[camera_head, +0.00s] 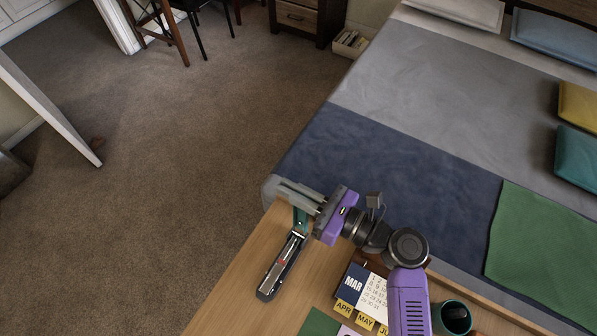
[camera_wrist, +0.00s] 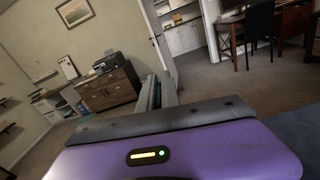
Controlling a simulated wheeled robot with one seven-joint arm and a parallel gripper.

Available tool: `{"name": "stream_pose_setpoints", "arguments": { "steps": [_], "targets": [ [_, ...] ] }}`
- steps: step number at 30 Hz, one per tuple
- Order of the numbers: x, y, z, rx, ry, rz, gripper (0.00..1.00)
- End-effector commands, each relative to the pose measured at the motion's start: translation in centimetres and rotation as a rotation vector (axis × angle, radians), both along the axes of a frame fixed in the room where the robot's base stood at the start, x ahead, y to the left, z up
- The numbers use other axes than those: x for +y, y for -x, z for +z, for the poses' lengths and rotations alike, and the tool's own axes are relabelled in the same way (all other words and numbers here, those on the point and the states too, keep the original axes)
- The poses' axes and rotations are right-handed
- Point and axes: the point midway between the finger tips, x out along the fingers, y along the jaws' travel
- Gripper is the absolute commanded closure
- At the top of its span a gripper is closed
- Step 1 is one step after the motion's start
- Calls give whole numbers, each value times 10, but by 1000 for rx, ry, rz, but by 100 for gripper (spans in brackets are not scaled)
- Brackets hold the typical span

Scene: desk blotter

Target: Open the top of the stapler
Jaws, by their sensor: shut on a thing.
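The stapler (camera_head: 278,270) lies near the left edge of the wooden desk (camera_head: 236,283). Its long dark base points toward the lower left, and its metal staple channel is exposed from above. Its teal top (camera_head: 300,220) stands raised at the far end, apart from the base along most of its length. My gripper (camera_head: 298,194) is at the upper end of this top, shut on it, with the jaws hiding part of it. In the wrist view my gripper (camera_wrist: 160,92) shows its fingers close together; the stapler cannot be made out clearly there.
A desk calendar (camera_head: 372,291) with yellow month tabs stands right of the stapler. A dark teal cup (camera_head: 438,322) is at the lower right. A green sheet (camera_head: 318,324) lies near the front. The bed (camera_head: 400,150) is behind the desk; open carpet is to the left.

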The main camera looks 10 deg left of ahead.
Motion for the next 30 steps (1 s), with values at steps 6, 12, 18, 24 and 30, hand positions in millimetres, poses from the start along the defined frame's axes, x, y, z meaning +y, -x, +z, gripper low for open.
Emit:
{"name": "stream_pose_setpoints", "arguments": {
  "steps": [6,12,18,24,30],
  "targets": [
    [2,3,-1,3,-3,2,100],
    [2,3,-1,4,-2,2,83],
    [1,3,0,3,-1,1,73],
    [-1,3,-1,3,-1,0,73],
    [-24,11,-2,3,-2,-3,73]
  ]
}}
